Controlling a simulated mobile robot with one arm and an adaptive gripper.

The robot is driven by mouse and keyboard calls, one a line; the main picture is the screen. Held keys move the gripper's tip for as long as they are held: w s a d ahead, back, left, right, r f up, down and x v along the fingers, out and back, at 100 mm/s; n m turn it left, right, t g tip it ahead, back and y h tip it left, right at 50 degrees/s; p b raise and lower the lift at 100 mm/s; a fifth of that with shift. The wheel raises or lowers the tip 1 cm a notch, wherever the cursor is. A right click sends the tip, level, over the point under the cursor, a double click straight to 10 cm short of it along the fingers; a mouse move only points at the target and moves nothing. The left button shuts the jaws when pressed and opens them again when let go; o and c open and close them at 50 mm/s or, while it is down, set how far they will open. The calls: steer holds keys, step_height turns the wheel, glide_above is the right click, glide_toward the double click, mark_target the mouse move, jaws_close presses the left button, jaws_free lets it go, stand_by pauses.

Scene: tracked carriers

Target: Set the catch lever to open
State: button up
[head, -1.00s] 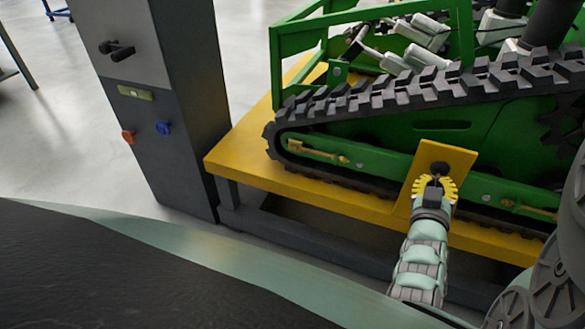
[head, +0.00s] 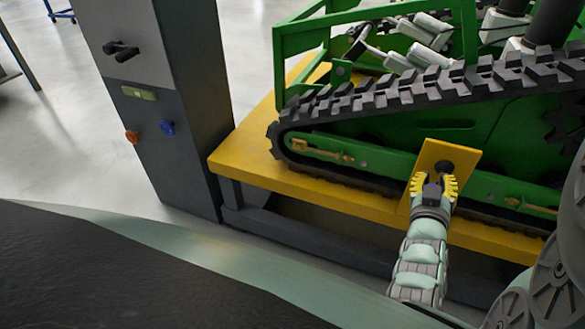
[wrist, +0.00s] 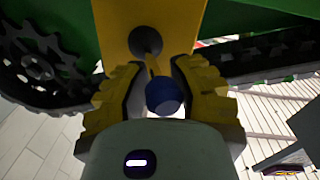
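The catch lever is a short brass-coloured arm (wrist: 153,64) with a dark blue ball knob (wrist: 165,95). It runs from a dark round pivot (wrist: 146,41) on an upright yellow plate (wrist: 118,22), beside the tracked carrier. The plate also shows in the head view (head: 432,155), where my gripper hides most of the lever. My gripper (head: 434,187) is at the plate, with its yellow fingers apart. In the wrist view the knob sits between the fingers (wrist: 160,88), with a narrow gap on its left; contact on its right is unclear.
A grey cabinet (head: 150,110) with a black handle and orange and blue knobs stands at the left. Open floor lies beyond it.

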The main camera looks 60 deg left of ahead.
steer(key=shift+o, duration=0.7)
steer(key=shift+s+a+f, duration=0.1)
steer(key=shift+s+a, duration=0.05)
steer(key=o, duration=0.5)
steer(key=shift+w+d+f, duration=0.15)
steer(key=shift+w+d, duration=0.05)
steer(key=shift+c, duration=0.2)
steer(key=shift+s, duration=0.15)
